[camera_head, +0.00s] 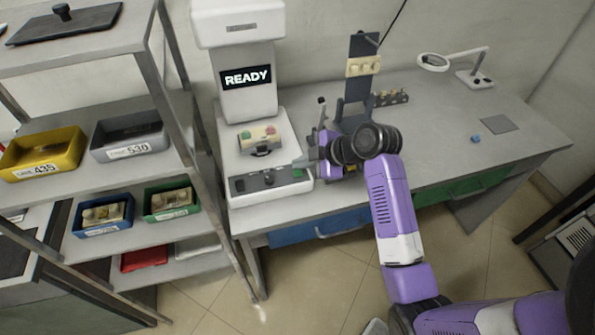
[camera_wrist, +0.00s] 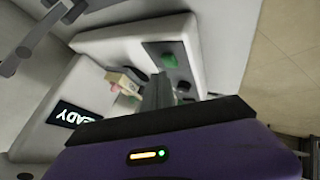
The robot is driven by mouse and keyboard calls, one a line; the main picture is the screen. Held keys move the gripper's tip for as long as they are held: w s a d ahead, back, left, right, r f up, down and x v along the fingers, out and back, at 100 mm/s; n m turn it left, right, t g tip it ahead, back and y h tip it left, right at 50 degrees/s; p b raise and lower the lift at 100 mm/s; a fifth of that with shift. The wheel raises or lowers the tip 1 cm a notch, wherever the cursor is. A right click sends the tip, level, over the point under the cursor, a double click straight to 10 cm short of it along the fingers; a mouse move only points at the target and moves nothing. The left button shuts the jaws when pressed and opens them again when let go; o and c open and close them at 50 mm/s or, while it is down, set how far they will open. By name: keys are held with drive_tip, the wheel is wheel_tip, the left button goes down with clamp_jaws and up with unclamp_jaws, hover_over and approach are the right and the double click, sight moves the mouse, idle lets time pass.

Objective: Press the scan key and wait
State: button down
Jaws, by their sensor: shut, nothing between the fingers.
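The white scanner machine (camera_head: 248,95) stands at the left end of the bench, and its dark display (camera_head: 246,77) reads "READY". Its front has a dark key panel (camera_head: 270,180) with a dark knob and a green key (camera_head: 298,173) at the right end. The panel also shows in the wrist view (camera_wrist: 170,62). A wooden block (camera_head: 259,139) with red and green spots rests on the machine's bed. My gripper (camera_head: 300,163) is shut and empty, its tips just above the panel's right end by the green key. I cannot tell whether they touch it.
A dark upright stand (camera_head: 361,75) with a wooden piece is behind my arm. A magnifier lamp (camera_head: 455,65) and a small blue item (camera_head: 475,139) are at the bench's right. Shelves with a yellow bin (camera_head: 45,170) and other bins stand at the left.

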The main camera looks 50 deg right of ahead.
sight(301, 173)
drive_tip(key=shift+f, duration=0.15)
drive_tip(key=shift+f+b, duration=0.3)
drive_tip(key=shift+f+b, duration=0.3)
drive_tip(key=shift+f, duration=0.15)
idle(0.7)
idle(0.3)
drive_tip(key=shift+r+p, duration=0.75)
drive_tip(key=shift+r, duration=0.15)
wheel_tip(301, 173, up, 5)
drive_tip(key=p, duration=0.4)
drive_tip(key=shift+r, duration=0.1)
idle(0.6)
